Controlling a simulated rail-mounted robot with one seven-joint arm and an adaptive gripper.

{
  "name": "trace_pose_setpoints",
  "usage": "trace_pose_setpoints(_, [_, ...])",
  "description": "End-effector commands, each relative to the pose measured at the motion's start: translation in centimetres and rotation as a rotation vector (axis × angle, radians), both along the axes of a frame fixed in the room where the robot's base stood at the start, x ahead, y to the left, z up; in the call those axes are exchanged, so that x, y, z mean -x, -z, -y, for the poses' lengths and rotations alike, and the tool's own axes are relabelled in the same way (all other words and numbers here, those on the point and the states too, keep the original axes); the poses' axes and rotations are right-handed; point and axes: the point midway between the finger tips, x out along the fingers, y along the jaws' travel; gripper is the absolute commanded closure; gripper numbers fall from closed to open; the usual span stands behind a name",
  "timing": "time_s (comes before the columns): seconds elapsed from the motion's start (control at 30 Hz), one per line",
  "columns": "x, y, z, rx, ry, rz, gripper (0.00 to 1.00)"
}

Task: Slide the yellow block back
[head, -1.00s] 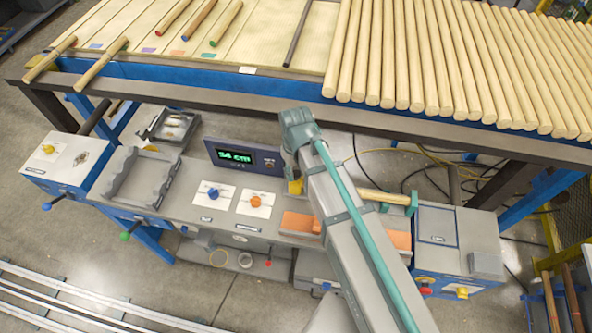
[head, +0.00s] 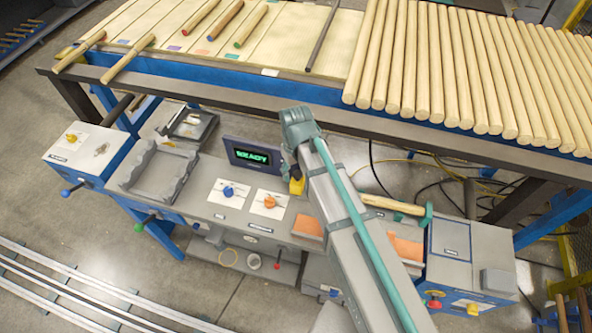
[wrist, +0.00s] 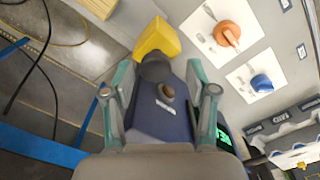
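The yellow block (head: 297,187) stands on the grey bench, left of the orange pad (head: 309,226) and partly hidden by my arm in the head view. In the wrist view the yellow block (wrist: 157,38) lies just beyond my fingertips, with a dark rounded part (wrist: 155,68) in front of it. My gripper (wrist: 160,80) is open, its two teal-grey fingers wide apart with nothing clearly held between them. I cannot tell whether a finger touches the block. The head view hides my fingers behind the arm.
The display (head: 252,156) reads READY. Blue (head: 228,191) and orange (head: 269,202) knobs sit left of the block. A pale rod (head: 393,206) lies at the right, by a teal part (head: 427,214). A grey cradle (head: 160,172) stands left; a rod-laden table (head: 240,95) is behind.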

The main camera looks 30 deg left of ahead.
Motion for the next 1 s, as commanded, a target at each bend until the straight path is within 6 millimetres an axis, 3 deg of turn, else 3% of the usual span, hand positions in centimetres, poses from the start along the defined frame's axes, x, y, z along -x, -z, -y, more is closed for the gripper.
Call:
trace_pose_setpoints(0.17, [0.0, -0.1, 0.1, 0.001, 0.000, 0.000, 0.43])
trace_pose_setpoints(0.37, [0.0, -1.8, 0.1, 0.001, 0.000, 0.002, 0.43])
trace_pose_setpoints(0.8, [0.0, -9.5, 0.0, 0.000, 0.000, 0.001, 0.43])
trace_pose_setpoints(1.0, [0.0, -11.5, 0.0, 0.000, -0.001, 0.000, 0.43])
